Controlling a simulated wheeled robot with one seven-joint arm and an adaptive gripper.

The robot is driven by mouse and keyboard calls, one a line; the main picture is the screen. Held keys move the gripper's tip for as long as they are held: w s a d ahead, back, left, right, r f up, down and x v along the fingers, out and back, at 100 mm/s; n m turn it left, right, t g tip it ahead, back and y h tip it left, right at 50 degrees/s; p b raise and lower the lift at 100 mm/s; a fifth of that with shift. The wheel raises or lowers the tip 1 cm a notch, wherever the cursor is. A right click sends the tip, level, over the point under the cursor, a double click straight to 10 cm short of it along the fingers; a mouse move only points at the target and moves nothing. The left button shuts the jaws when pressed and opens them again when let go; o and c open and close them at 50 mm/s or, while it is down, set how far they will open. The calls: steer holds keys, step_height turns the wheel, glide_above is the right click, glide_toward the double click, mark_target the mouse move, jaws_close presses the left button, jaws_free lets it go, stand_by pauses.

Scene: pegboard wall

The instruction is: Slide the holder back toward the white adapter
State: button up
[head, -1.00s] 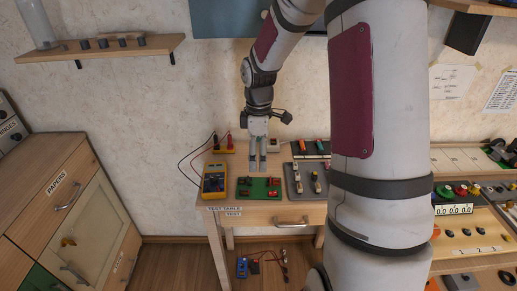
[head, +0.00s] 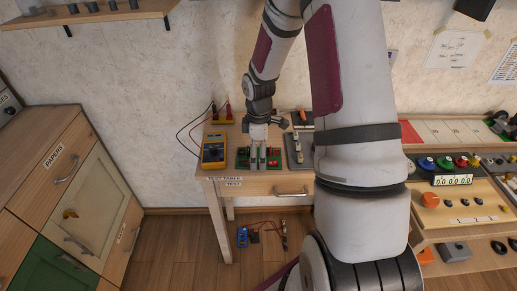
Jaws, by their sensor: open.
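My gripper (head: 258,163) points down over the green board (head: 243,163) on the test table, with its two grey fingers apart. I cannot tell whether the fingertips touch the board. A yellow holder (head: 222,116) with red and black leads stands at the back left of the table, apart from my gripper. I cannot tell whether it is the task's holder. I cannot make out a white adapter; my arm hides part of the table's back.
A yellow multimeter (head: 213,151) lies close to the left of the green board. A grey board (head: 296,160) with upright parts is on the right, partly behind my arm. The wooden table's front edge (head: 225,174) is near. The wall is close behind.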

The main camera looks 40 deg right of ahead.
steer(key=c, duration=1.8)
steer(key=shift+s, duration=0.1)
steer(key=c, duration=0.5)
steer(key=shift+o, duration=0.2)
